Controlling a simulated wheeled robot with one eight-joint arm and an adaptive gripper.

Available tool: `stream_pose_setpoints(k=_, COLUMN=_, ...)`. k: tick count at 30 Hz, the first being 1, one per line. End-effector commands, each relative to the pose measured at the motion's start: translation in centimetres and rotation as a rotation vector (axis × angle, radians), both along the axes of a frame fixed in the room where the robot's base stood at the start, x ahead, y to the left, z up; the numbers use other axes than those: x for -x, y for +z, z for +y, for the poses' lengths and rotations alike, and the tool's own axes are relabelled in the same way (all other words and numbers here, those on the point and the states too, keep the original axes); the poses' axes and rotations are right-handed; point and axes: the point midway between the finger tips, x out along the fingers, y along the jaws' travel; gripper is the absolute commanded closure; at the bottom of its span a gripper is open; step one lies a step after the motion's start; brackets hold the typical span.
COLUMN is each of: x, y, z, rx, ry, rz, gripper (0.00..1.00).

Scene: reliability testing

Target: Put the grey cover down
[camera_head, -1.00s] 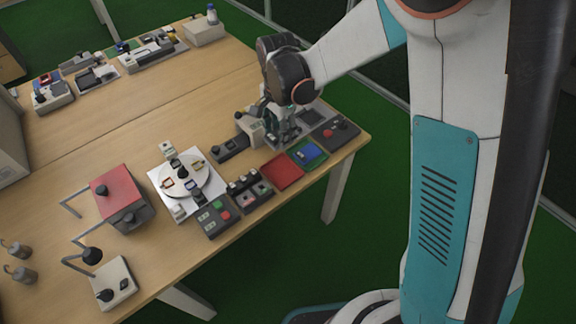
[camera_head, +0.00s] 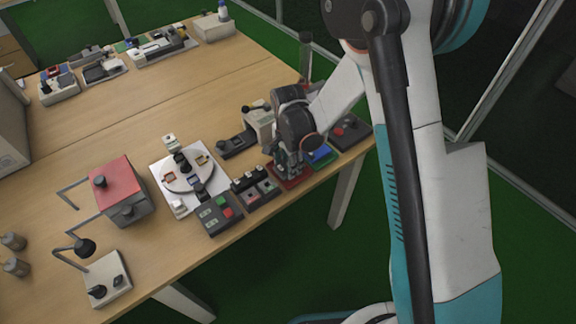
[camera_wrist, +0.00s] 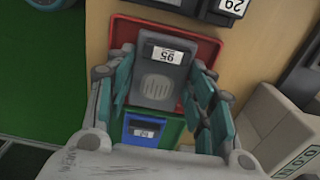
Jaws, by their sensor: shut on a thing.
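The grey cover (camera_wrist: 160,88), with a white label and a round grille, is between the fingers of my gripper (camera_wrist: 168,60) in the wrist view. It is over the red tray (camera_wrist: 212,45), whose rim shows around it. I cannot tell whether the cover touches the tray floor. In the head view my gripper (camera_head: 288,170) is low at the red tray (camera_head: 294,184), near the table's front edge, and hides the cover.
A green tray (camera_wrist: 172,133) with a blue labelled block (camera_wrist: 145,130) adjoins the red tray. A pale device (camera_head: 258,124) stands behind my gripper.

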Motion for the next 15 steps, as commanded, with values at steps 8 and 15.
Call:
stream_pose_setpoints(k=8, x=0.0, y=-0.45, z=0.0, rx=0.0, ry=0.0, rz=0.0, gripper=0.78)
stream_pose_setpoints(k=15, x=0.0, y=-0.64, z=0.0, rx=0.0, ry=0.0, rz=0.0, gripper=0.31)
